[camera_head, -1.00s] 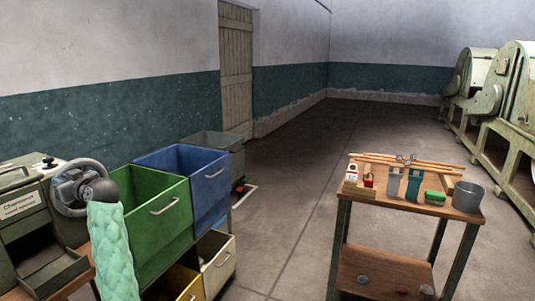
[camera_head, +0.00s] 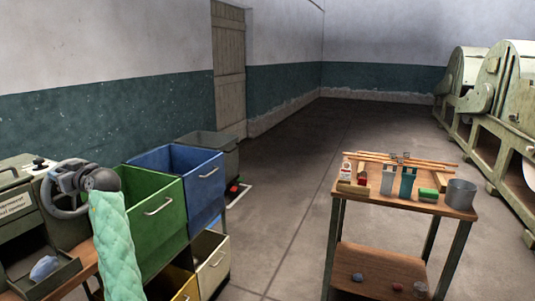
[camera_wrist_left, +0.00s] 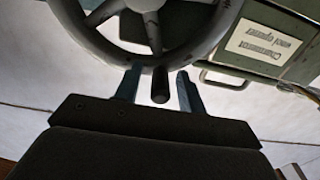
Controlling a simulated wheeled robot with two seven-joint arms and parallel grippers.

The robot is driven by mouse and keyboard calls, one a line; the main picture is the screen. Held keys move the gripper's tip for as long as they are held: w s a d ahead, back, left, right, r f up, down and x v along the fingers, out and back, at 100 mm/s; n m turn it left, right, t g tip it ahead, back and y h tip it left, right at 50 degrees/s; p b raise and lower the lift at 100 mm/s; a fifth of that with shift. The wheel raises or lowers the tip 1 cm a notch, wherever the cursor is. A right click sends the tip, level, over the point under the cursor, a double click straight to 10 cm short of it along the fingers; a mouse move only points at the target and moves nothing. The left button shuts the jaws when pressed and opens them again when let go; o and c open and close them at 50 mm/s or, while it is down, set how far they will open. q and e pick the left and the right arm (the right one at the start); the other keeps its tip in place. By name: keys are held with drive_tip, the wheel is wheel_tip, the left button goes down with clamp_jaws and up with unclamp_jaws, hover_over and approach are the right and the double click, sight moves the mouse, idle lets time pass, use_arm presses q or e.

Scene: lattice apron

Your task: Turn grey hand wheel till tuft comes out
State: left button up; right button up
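The grey hand wheel (camera_head: 46,201) is on the side of the green machine (camera_head: 17,228) at the left of the head view. In the left wrist view its rim (camera_wrist_left: 210,38) and spokes fill the top, and its dark handle (camera_wrist_left: 160,86) points toward me. My left gripper (camera_head: 64,178) is at the wheel. Its two fingers (camera_wrist_left: 158,76) stand on either side of the handle, with gaps showing, so it is open. A grey-blue tuft (camera_head: 44,267) lies in the machine's front tray (camera_head: 66,270). My right gripper is out of view.
Green (camera_head: 155,225) and blue (camera_head: 188,180) bins stand close right of my left arm, above yellow and cream ones. A wooden table (camera_head: 440,209) with small tools and a grey bucket (camera_head: 461,194) is at the right.

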use_arm(q)
drive_tip(key=b+v, duration=0.1)
drive_tip(key=v, duration=0.6)
drive_tip(key=shift+s+d, duration=0.15)
drive_tip(key=shift+d, duration=0.2)
idle(0.6)
